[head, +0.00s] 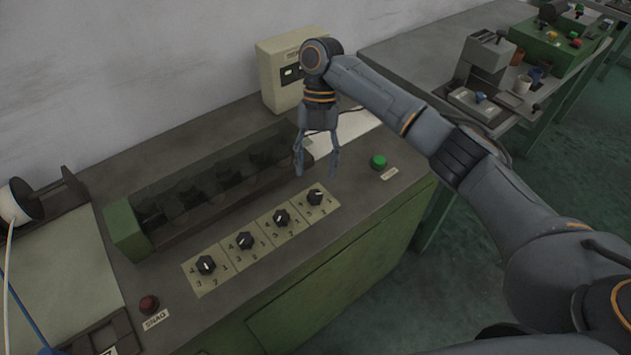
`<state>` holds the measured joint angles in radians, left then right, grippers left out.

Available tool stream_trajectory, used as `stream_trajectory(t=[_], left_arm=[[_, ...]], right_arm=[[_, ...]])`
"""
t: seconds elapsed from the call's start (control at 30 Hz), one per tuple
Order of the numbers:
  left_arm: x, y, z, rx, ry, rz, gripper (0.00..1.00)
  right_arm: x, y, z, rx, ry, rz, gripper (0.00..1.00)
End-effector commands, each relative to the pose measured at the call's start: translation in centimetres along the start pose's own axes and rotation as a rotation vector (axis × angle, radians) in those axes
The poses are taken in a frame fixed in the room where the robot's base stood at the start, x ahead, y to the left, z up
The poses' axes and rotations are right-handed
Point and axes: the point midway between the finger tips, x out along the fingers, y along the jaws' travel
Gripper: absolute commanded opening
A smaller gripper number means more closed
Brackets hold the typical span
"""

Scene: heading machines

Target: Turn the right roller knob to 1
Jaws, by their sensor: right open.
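Several black roller knobs stand in a row on a pale numbered plate (222,276) on the machine top. The rightmost knob (315,197) is at the right end of the row, with a white pointer mark whose number I cannot read for sure. The leftmost knob (206,265) is at the other end. My right gripper (316,176) points down with its fingers apart, empty, above and just behind the rightmost knob in the picture, not visibly touching it. My left gripper is not in view.
A dark transparent cover (215,180) over rollers lies behind the knobs. A green button (379,161) is to the right, a red button (149,304) to the left. A beige box (279,75) stands against the wall. The front strip of the machine top is clear.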

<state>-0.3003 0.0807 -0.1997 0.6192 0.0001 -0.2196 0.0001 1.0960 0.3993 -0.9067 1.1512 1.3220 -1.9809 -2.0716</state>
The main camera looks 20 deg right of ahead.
Motion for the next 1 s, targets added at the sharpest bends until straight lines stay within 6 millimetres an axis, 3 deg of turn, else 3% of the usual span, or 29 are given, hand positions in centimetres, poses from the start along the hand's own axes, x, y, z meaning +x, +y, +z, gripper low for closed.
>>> stream_trajectory(t=[0.1, 0.3, 1.0], left_arm=[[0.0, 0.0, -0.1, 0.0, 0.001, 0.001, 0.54], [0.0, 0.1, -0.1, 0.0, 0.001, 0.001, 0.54], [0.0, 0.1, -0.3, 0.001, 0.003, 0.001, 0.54]], right_arm=[[-2.7, 0.1, 0.0, -0.002, -0.003, 0.0, 0.54], [-5.3, 0.0, 0.0, -0.001, -0.002, -0.001, 0.54], [-6.0, 0.0, 0.0, -0.001, 0.001, 0.0, 0.54]])
